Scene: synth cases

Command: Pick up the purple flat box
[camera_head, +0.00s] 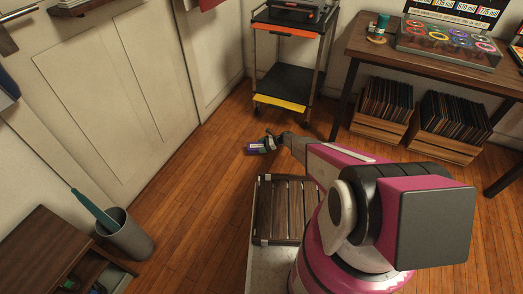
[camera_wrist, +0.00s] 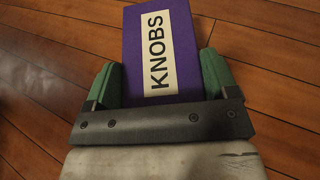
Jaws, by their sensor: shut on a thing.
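The purple flat box (camera_wrist: 188,50) has a white label that reads "KNOBS". In the wrist view it sits between the two green fingers of my gripper (camera_wrist: 161,80), which is shut on it. Its lower end is hidden behind the gripper's dark crossbar. In the head view the purple box (camera_head: 255,148) is small, at the end of my outstretched arm, over the wooden floor. My gripper (camera_head: 267,143) is at its right side there. The head view is too small to tell whether the box touches the floor.
A wheeled cart (camera_head: 281,103) with a yellow-edged lower shelf stands behind the box. A desk (camera_head: 372,51) with crates of records (camera_head: 380,127) below is at the right. A grey bin (camera_head: 131,238) and a wooden cabinet (camera_head: 38,250) are at the left. Floor left of the box is clear.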

